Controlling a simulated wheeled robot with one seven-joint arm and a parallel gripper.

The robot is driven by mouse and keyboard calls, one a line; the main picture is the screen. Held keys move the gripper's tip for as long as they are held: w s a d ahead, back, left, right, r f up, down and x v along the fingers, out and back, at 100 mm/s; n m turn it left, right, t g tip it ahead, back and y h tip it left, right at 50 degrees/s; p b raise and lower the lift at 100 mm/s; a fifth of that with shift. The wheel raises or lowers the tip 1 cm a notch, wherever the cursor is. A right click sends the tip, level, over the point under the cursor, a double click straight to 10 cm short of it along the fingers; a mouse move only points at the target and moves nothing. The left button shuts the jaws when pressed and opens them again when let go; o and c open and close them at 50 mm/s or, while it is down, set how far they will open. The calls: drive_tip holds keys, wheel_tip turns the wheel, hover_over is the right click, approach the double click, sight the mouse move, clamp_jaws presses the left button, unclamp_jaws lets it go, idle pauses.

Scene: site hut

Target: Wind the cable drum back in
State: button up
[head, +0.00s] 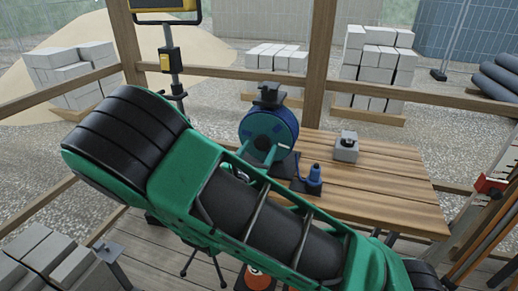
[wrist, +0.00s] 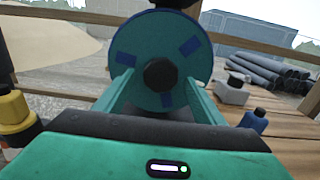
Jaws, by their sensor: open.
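The cable drum (head: 268,128) stands on the wooden table, with a teal side disc, dark blue cable around it and a black piece on top. In the wrist view the teal disc (wrist: 140,50) faces me, with blue patches and a dark round knob (wrist: 160,75) near its middle. My gripper (wrist: 161,88) is open, its two teal fingers pointing at the disc, one on each side of the knob. I see gaps between the fingers and the knob; whether the knob lies in their reach is unclear. My arm hides the drum's lower front in the head view.
On the table (head: 390,185), a blue connector (head: 314,174) stands on a dark base right of the drum, and a grey block with a black top (head: 346,149) sits beyond. The table's right part is clear. A wooden post (head: 319,65) and rail stand behind.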

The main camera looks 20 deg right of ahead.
drive_tip(key=shift+x, duration=0.8)
drive_tip(key=shift+c, duration=0.3)
drive_tip(key=c, duration=1.5)
drive_tip(key=shift+o, duration=0.2)
drive_tip(key=shift+d, duration=0.15)
